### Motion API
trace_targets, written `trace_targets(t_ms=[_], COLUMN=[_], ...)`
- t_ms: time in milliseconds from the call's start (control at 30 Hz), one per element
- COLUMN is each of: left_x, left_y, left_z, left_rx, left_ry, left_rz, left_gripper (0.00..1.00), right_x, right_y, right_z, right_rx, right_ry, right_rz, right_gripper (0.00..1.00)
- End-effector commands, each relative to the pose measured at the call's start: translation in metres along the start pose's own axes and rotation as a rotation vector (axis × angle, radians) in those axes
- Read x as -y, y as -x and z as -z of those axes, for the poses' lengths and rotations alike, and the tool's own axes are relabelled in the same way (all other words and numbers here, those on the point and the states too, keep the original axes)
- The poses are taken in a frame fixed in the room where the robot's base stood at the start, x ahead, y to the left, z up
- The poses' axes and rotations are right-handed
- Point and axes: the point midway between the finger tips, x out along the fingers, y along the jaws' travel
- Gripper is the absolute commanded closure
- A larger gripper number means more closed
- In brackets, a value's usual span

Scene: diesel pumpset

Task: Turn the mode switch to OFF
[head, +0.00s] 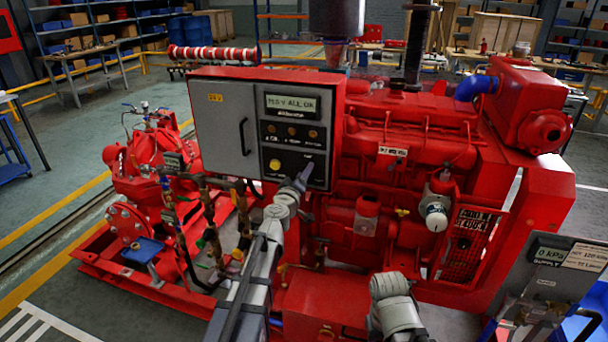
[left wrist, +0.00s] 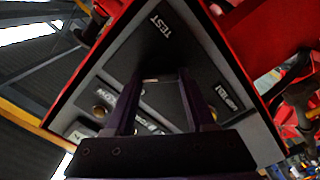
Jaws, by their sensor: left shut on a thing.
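The control panel (head: 222,110) is a grey face on a red box on the engine. Its dark right half has a lit display (head: 291,104), several small round lamps and a yellow button (head: 275,164). My left gripper (head: 304,172) is at the lower right of this half and covers the mode switch there. In the left wrist view, the gripper (left wrist: 155,80) points at the panel below the TEST label (left wrist: 160,25), its fingers shut on the mode switch. Only a small pale bit of the switch (left wrist: 151,80) shows between the fingertips; its setting cannot be read.
The red diesel engine (head: 410,150) fills the middle and right. A red pump (head: 140,165) stands at the left. A grey gauge panel (head: 550,275) reading 0 kPa is at the lower right. A link of my right arm shows at the bottom. Open floor lies at the left.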

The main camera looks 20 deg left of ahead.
Motion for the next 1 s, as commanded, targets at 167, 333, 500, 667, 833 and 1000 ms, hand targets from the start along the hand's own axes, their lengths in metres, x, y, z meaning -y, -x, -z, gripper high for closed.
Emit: trace_targets(t_ms=[167,333,500,667,833,1000], left_x=[0.0012,0.0019,0.0024,0.0027,0.0029,0.003], left_y=[0.0003,0.0003,0.0004,0.0004,0.0005,0.0005], left_z=[0.0,-0.0002,-0.0004,-0.0005,-0.0007,-0.0008], left_rx=[0.0,0.0,0.0,0.0,0.0,0.0], left_ry=[0.166,0.313,0.437,0.525,0.587,0.619], left_rz=[0.0,0.0,0.0,0.0,0.0,0.0], left_gripper=[1.0,1.0,1.0,1.0,1.0,1.0], right_x=[0.0001,0.0002,0.0002,0.0002,0.0003,0.0003], right_y=[-0.001,-0.0016,-0.0021,-0.0024,-0.0027,-0.0028], right_z=[0.0,0.0001,0.0001,0.0001,0.0002,0.0002], right_rx=[0.0,0.0,0.0,0.0,0.0,0.0], right_ry=[0.0,0.0,0.0,0.0,0.0,0.0], right_rz=[0.0,0.0,0.0,0.0,0.0,0.0], right_gripper=[0.5,0.5,0.5,0.5,0.5,0.5])
